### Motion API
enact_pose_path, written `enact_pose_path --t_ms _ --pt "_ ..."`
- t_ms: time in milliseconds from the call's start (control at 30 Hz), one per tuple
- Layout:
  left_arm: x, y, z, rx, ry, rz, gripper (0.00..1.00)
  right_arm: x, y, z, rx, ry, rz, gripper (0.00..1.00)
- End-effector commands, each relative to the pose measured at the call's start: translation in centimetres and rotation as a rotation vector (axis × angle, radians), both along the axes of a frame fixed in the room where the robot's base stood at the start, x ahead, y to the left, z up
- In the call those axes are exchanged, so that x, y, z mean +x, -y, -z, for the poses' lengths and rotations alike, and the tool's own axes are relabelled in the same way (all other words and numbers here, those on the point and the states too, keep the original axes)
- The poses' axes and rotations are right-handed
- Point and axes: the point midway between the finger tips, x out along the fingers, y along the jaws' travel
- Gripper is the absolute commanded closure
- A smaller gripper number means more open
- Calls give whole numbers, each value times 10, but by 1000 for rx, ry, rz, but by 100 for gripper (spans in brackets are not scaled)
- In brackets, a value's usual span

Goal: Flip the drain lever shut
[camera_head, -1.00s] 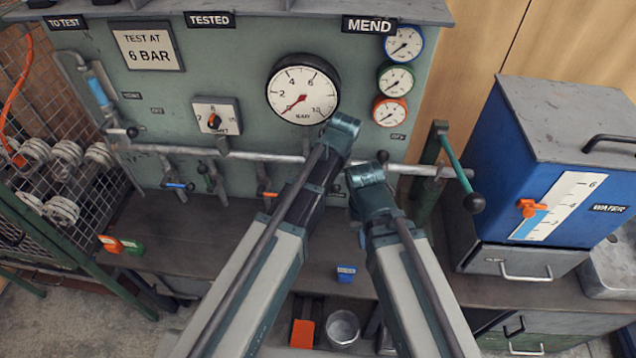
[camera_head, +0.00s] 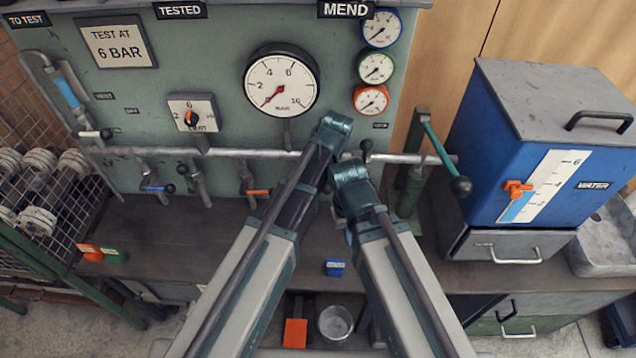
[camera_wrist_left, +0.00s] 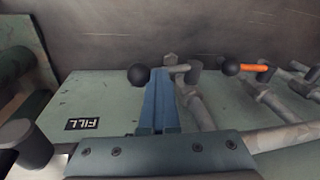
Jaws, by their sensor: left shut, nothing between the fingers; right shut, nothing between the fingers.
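The drain lever cannot be told by a readable label. In the head view several levers hang below the pipe, one with a blue handle (camera_head: 158,188) and one with an orange handle (camera_head: 258,192). In the left wrist view my left gripper (camera_wrist_left: 160,76) is shut and empty, its fingertips beside a black ball knob (camera_wrist_left: 138,74). I cannot tell if they touch, and that knob's lever is mostly hidden. The orange lever (camera_wrist_left: 254,68) is further right there. My right gripper (camera_head: 350,172) is at the end of the right arm, shut, its fingertips hidden.
A FILL label (camera_wrist_left: 82,124) shows upside down in the left wrist view. The pipe (camera_head: 225,153) crosses the panel below the large gauge (camera_head: 281,84). A green-handled lever (camera_head: 440,150) and a blue water tank (camera_head: 530,150) stand to the right.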

Motion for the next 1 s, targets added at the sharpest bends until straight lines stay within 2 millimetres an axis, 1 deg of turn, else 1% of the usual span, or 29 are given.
enact_pose_path --t_ms 33,467,667,1000 --pt "1 8 0 -15 2 9 100 0 0 0 0 0 0 100" --pt "2 7 -3 -16 4 9 100 0 0 -4 0 0 0 100" --pt "0 2 -16 -14 4 9 100 0 0 -17 0 0 0 100" --pt "-4 -17 -44 -5 1 3 100 0 0 -44 0 0 0 100"
